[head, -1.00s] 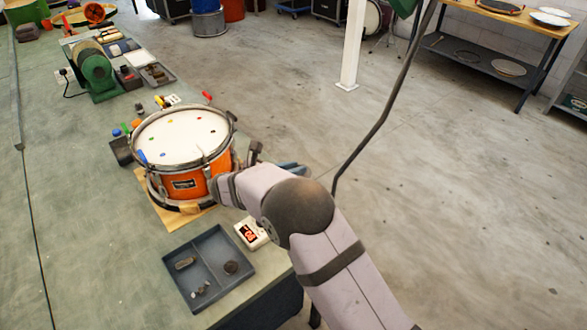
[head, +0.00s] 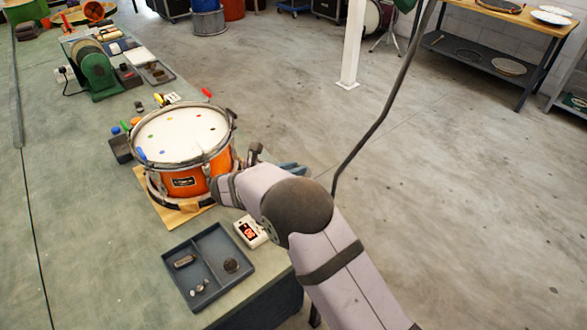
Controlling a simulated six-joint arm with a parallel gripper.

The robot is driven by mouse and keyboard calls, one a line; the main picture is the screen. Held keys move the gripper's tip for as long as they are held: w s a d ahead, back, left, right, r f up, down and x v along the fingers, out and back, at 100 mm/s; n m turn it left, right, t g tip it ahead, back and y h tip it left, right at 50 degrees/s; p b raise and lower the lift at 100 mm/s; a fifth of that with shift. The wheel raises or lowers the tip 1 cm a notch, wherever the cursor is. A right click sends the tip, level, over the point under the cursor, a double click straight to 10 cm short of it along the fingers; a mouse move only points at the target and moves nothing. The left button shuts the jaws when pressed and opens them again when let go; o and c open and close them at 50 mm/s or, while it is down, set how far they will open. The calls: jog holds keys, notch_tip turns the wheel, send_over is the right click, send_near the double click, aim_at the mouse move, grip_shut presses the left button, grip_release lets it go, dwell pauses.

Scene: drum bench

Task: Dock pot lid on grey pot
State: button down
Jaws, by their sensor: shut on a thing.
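I make out no pot lid and no grey pot for certain in the head view. My arm reaches in from the lower right, and its wrist end is beside the right side of an orange drum (head: 183,182). My gripper's fingers do not show; my wrist and forearm hide that spot, so what they hold cannot be seen. The drum stands upright on a tan sheet (head: 178,217), with a white head and a metal rim.
A divided dark tray (head: 215,232) with small parts lies in front of the drum. A white device with a red display (head: 250,232) is next to it. A green grinder (head: 94,72) stands farther back. The bench's left part is clear.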

jog(key=c, duration=1.9)
grip_release()
jog(key=shift+s, duration=0.1)
jog(key=shift+p+v, duration=2.35)
jog(key=shift+v, duration=3.05)
